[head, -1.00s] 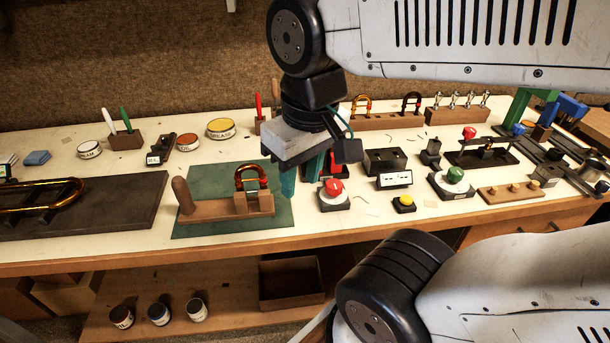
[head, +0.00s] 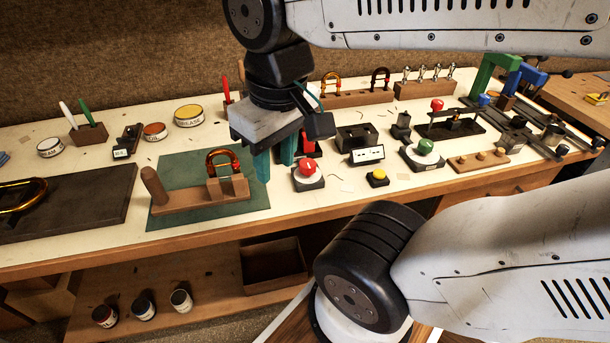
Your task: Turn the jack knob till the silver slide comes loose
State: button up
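My gripper (head: 275,162) hangs over the bench with its two teal fingers pointing down. The fingers are apart, with nothing visible between them. They are just right of a wooden holder (head: 180,198) on a green mat (head: 245,170). A copper-coloured U-shaped slide (head: 225,163) stands in the holder. A red knob (head: 308,166) on a small block is right of the fingers. Another red knob (head: 437,104) tops a dark frame (head: 452,127) farther right. I cannot tell which knob is the jack's, and I cannot make out a silver slide.
A green knob (head: 425,147) and a yellow button (head: 378,177) stand right of the gripper. A dark board (head: 105,200) with a brass tube lies at left. Clear bench top shows along the front edge.

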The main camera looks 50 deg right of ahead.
aim_at(308, 166)
jog(key=k, duration=1)
jog(key=u, duration=1.05)
jog(key=i, duration=1.05)
jog(key=z, duration=1.15)
